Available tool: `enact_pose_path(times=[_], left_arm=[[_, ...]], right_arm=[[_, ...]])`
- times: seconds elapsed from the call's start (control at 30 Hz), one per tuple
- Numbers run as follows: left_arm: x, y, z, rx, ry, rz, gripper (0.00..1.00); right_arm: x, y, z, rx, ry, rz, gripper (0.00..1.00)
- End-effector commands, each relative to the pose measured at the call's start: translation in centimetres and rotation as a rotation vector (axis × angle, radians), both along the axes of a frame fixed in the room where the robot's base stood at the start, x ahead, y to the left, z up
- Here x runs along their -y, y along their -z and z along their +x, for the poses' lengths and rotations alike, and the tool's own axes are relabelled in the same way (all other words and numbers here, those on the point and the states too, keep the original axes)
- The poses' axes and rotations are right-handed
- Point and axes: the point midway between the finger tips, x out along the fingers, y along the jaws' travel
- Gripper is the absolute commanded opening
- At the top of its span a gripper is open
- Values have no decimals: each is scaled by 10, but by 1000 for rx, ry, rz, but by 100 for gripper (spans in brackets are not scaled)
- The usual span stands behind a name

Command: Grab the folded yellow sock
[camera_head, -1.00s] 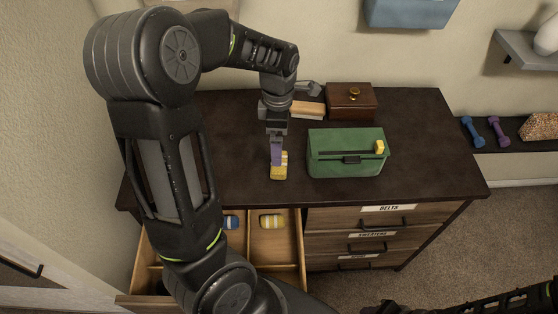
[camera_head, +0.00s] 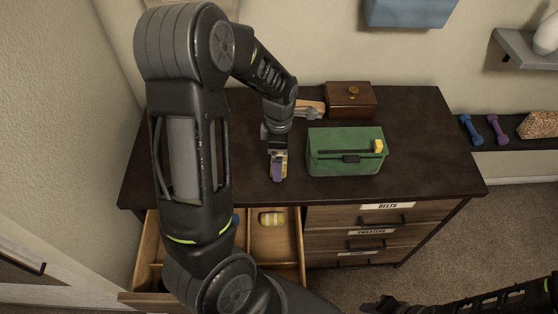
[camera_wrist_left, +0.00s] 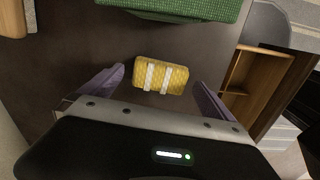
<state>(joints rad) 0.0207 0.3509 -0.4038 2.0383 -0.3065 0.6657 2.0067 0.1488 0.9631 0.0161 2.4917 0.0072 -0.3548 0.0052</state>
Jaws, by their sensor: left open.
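The folded yellow sock with white stripes (camera_wrist_left: 167,77) lies on the dark dresser top, seen in the left wrist view between and just beyond my open fingers. In the head view it shows only in part behind my left gripper (camera_head: 278,166), whose purple fingers are over it. The left gripper (camera_wrist_left: 160,76) also shows in the wrist view, with a gap between each finger and the sock. Dark parts of my right arm (camera_head: 475,303) are at the lower right; the state of its gripper cannot be made out.
A green box (camera_head: 346,160) stands close to the right of the sock. A brown wooden box (camera_head: 351,100) and a light wooden item (camera_head: 311,109) are behind. Below, an open drawer (camera_head: 302,262) holds another yellow striped sock (camera_head: 272,218) and a partly hidden blue item.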

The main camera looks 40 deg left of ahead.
Motion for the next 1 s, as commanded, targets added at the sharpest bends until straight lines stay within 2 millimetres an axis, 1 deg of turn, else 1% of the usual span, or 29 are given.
enact_pose_path(times=[0.1, 0.67, 1.0], left_arm=[[0, 5, 0, 1, 0, 0, 100], [0, 5, 0, 1, 0, 0, 99], [0, 5, 0, 1, 0, 0, 71]], right_arm=[[0, -1, 0, 0, 0, 0, 36], [0, 0, 0, 0, 0, 0, 36], [0, 0, 0, 0, 0, 0, 36]])
